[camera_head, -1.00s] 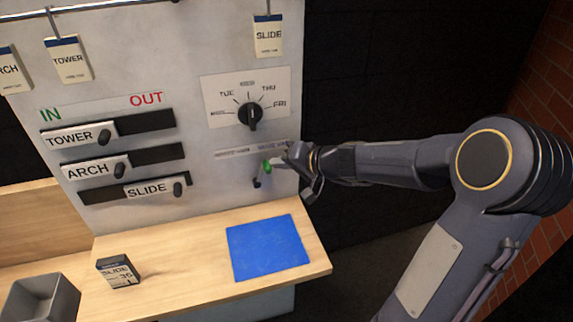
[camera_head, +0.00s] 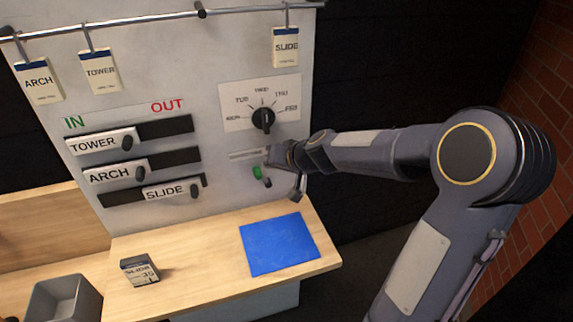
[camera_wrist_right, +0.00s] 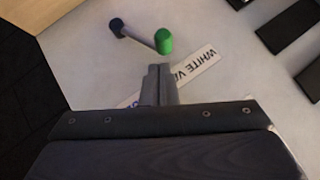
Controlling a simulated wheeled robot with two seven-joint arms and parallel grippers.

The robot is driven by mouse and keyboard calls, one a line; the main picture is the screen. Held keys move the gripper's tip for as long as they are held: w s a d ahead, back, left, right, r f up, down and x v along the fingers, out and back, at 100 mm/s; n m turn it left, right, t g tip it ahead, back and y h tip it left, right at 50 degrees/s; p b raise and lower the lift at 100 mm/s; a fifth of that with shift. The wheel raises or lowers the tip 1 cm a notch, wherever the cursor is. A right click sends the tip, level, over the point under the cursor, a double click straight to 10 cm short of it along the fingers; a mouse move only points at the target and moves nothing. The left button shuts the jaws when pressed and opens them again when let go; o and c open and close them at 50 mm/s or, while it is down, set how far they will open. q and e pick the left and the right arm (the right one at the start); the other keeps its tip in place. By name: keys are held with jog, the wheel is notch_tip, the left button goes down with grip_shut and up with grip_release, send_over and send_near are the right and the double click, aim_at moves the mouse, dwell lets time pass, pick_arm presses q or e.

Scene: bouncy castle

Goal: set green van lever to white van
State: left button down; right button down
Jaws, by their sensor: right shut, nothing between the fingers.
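The lever has a green knob (camera_head: 257,172) and a dark pivot (camera_head: 267,183), low on the grey panel. It tilts up and left from the pivot in the head view. In the right wrist view the green knob (camera_wrist_right: 164,41) lies beside the WHITE VAN label (camera_wrist_right: 196,70), with the dark pivot (camera_wrist_right: 116,27) to its left. My right gripper (camera_head: 274,160) is shut and empty, just above and right of the knob. Its fingertips (camera_wrist_right: 160,72) show close to the knob; I cannot tell whether they touch. They partly cover a second label. My left gripper is not in view.
A dial (camera_head: 263,120) sits above the lever. TOWER, ARCH and SLIDE sliders (camera_head: 170,191) are to the left. Tags hang from the rail above.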

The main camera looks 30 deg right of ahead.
jog(key=shift+r+p, duration=0.45)
jog(key=shift+r, duration=0.3)
jog(key=s+r+p, duration=0.3)
jog(key=s+r, duration=0.4)
jog(key=r, duration=0.3)
jog(key=shift+s+d+r+p, duration=0.2)
jog(key=shift+r+p, duration=0.15)
jog(key=shift+r, duration=0.05)
